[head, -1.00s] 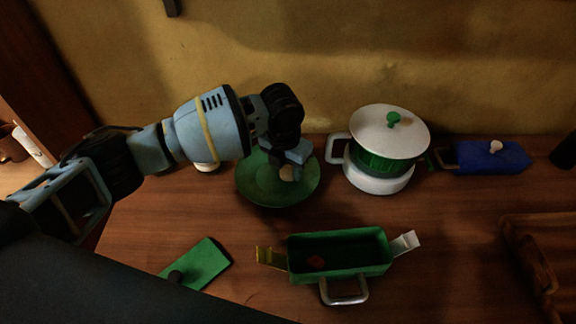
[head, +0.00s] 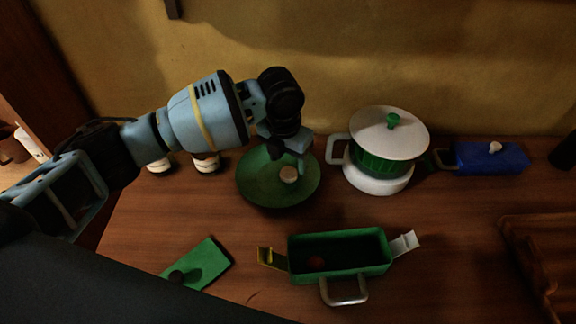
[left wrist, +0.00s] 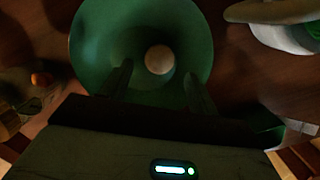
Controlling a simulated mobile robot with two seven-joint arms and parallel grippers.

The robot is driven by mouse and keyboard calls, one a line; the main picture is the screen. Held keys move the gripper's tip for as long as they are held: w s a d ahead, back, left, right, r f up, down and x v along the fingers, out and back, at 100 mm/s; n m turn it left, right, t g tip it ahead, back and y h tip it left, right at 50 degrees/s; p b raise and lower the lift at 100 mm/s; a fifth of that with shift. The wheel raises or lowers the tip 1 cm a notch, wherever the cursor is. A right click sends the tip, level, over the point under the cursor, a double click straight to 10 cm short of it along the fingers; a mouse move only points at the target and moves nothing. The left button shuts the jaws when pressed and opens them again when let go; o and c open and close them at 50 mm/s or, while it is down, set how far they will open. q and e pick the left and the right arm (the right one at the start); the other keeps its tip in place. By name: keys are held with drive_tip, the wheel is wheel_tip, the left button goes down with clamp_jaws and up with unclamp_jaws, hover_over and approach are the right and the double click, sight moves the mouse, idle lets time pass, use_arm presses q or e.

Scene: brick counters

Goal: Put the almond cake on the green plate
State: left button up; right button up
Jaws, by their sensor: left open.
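The green plate (head: 262,187) stands on the counter at the middle, a round shallow dish. The almond cake (head: 289,174), a small round pale piece, lies on it, right of its middle. In the left wrist view the cake (left wrist: 159,59) also sits on the green plate (left wrist: 95,50). My left gripper (head: 290,160) is over the plate, just above and behind the cake in the head view. Its fingers (left wrist: 158,88) are apart with nothing between them, and the cake lies beyond their tips. My right gripper is not in view.
A green open box (head: 340,270) with something small and reddish inside stands in front. Its green lid (head: 208,263) lies to the left. A white and green pot (head: 378,165) stands close right of the plate. A blue box (head: 488,158) is farther right.

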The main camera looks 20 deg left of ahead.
sight(285, 177)
use_arm(q)
wheel_tip(285, 177, up, 8)
drive_tip(key=s, duration=0.1)
drive_tip(key=shift+a, duration=0.15)
idle(0.5)
